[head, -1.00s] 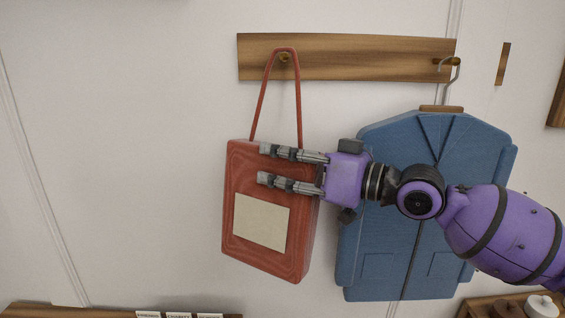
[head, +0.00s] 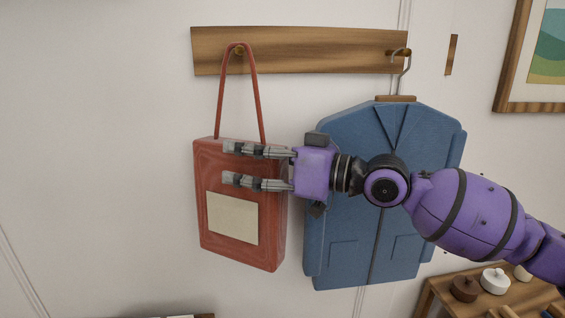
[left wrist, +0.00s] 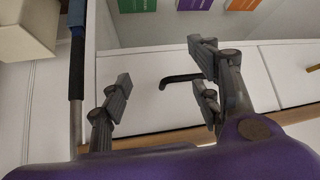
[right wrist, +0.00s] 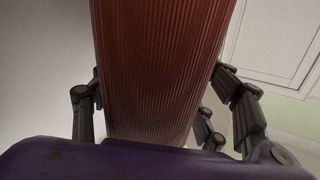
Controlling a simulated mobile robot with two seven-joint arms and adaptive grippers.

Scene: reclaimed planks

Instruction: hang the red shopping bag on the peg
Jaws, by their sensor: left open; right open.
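The red shopping bag (head: 265,200) hangs in the head view with its handle loop over the left peg (head: 239,50) of a wooden rail. It has a pale square patch on its front and hangs slightly tilted. My right gripper (head: 228,164) is open at the bag's upper right, its fingers overlapping the bag in the picture. In the right wrist view the bag's ribbed red side (right wrist: 160,70) lies between the open fingers. My left gripper (left wrist: 160,95) is open and empty, in the left wrist view only.
A blue jacket (head: 340,230) hangs from the rail's right peg, behind my right arm. A wooden shelf (head: 430,300) with small pots is at lower right. A framed picture (head: 505,60) is at upper right. The wall left of the bag is clear.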

